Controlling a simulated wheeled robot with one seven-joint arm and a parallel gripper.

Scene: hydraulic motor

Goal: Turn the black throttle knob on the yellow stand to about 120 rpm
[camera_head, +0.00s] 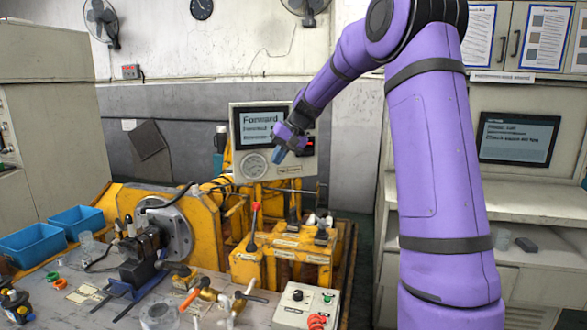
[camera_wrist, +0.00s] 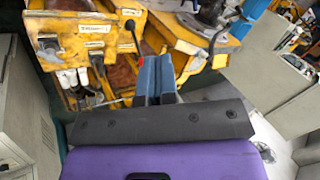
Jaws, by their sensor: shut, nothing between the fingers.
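The yellow stand (camera_head: 285,268) stands at the centre of the head view with labelled plates. It carries black upright controls (camera_head: 292,218) and a lever with a red tip (camera_head: 254,212). I cannot tell for sure which black control is the throttle knob. My gripper (camera_head: 276,158) is above and behind the stand in the picture, in front of the display panel, apart from the controls. In the wrist view its blue fingers (camera_wrist: 156,72) are together and empty. The stand (camera_wrist: 70,24) also shows there, with a labelled plate and the red-tipped lever (camera_wrist: 131,25).
The display panel (camera_head: 243,115) shows "Forward" and has a round dial (camera_head: 253,165); my gripper covers part of it. A motor with a round flange (camera_head: 172,228) stands left. A control box (camera_head: 304,307) with red and green buttons is in front. Blue bins (camera_head: 33,242) are far left.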

